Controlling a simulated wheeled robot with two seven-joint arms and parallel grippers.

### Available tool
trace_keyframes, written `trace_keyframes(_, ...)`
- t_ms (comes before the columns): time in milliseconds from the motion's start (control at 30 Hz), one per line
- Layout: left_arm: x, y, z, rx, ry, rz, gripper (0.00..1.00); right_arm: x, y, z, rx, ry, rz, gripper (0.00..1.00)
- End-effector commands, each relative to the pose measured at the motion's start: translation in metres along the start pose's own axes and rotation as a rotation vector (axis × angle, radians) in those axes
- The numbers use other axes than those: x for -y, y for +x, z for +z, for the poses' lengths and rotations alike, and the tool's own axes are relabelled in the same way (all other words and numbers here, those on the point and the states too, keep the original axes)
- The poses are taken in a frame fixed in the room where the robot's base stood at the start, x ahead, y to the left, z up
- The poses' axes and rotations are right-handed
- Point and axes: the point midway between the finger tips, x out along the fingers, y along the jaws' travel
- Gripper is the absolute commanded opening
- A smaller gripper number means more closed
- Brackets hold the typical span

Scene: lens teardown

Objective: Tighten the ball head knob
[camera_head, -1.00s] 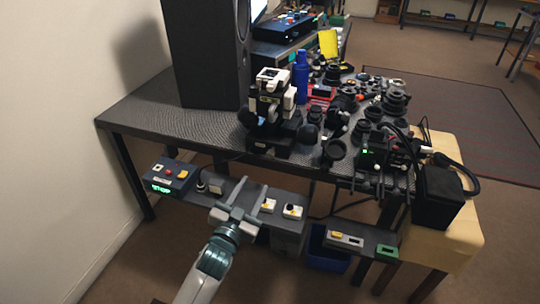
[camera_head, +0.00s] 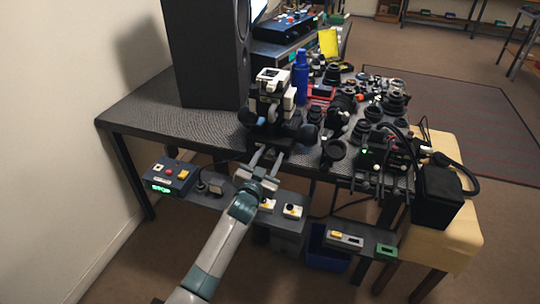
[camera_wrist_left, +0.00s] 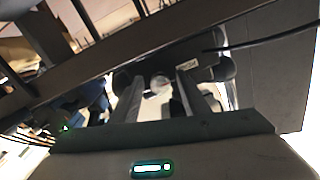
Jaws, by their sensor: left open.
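A black ball-head-like mount (camera_head: 268,128) stands at the table's front edge in the head view, with dark round parts at its sides and a white-and-black device (camera_head: 274,88) on top. My left gripper (camera_head: 267,154) is open just in front of and below this mount, fingers pointing at it. In the left wrist view my fingers (camera_wrist_left: 160,77) stand apart, with a small pale round part (camera_wrist_left: 161,86), perhaps the knob, showing between them. I cannot tell if the fingers touch it. My right gripper is not in view.
The dark table (camera_head: 160,115) has clear room at its left, beside a tall black speaker (camera_head: 207,55). A blue bottle (camera_head: 301,75) and several lenses (camera_head: 392,103) crowd the right. A low shelf below holds a control box (camera_head: 170,176) and small switches (camera_head: 292,211).

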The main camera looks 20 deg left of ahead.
Motion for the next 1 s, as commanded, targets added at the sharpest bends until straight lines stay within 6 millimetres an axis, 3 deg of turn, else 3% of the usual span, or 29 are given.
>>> trace_keyframes(400,0.0001,0.0064,-0.0001,0.000,0.000,0.000,0.42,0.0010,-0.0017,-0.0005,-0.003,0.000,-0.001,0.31)
trace_keyframes(600,0.0000,0.0063,-0.0001,0.000,0.000,0.000,0.00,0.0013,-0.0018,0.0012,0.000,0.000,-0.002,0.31)
trace_keyframes(1000,0.0000,0.0062,-0.0004,0.000,0.040,0.000,0.01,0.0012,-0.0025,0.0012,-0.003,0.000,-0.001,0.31)
